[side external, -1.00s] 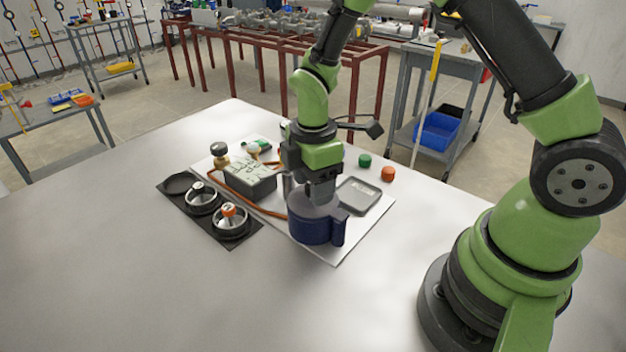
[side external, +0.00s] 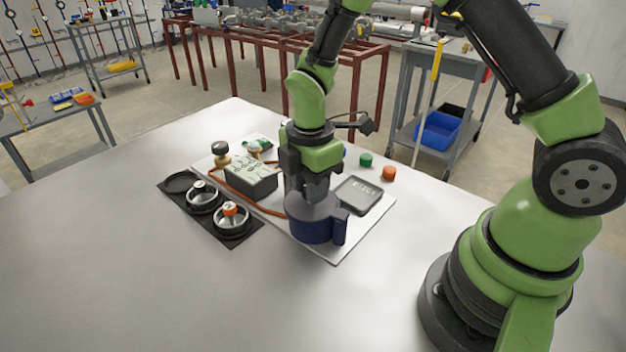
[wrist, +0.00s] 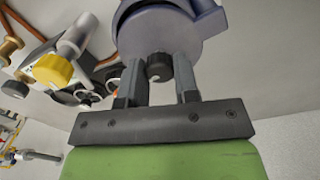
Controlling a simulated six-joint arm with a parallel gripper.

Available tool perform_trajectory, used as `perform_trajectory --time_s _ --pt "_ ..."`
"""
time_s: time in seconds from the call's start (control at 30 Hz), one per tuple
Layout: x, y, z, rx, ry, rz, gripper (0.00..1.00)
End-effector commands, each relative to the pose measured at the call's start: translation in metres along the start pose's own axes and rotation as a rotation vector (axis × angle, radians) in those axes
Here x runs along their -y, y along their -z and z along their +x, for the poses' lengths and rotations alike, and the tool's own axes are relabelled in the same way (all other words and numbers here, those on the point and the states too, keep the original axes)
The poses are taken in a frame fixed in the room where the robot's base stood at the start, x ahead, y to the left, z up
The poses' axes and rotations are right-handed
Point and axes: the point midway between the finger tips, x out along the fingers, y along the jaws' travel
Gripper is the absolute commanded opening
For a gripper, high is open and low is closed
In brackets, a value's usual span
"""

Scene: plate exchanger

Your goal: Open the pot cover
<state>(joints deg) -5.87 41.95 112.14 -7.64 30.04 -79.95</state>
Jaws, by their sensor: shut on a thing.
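The dark blue pot (side external: 310,230) stands upright on the white board, its handle (side external: 340,230) on the right. Its grey-blue cover (side external: 303,205) sits on top; it also shows in the wrist view (wrist: 160,42). My gripper (side external: 316,190) points down from directly above the cover. In the wrist view, my gripper (wrist: 160,74) has a finger on each side of the cover's black knob (wrist: 159,68) and is shut on it. The side view hides the knob behind the fingers. I see no clear gap between cover and pot.
A grey box (side external: 250,178) and copper-coloured tube (side external: 268,210) are left of the pot. A grey scale (side external: 358,195) is close on its right. A black tray (side external: 235,237) with round fittings lies left. The table front (side external: 150,290) is clear.

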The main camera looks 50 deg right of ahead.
Motion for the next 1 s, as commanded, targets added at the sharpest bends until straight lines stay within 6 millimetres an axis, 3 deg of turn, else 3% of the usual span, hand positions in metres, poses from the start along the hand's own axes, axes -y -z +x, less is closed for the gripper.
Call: perform_trajectory --time_s 1.0 --pt "0.042 0.035 -0.001 0.000 0.000 -0.960 0.00"
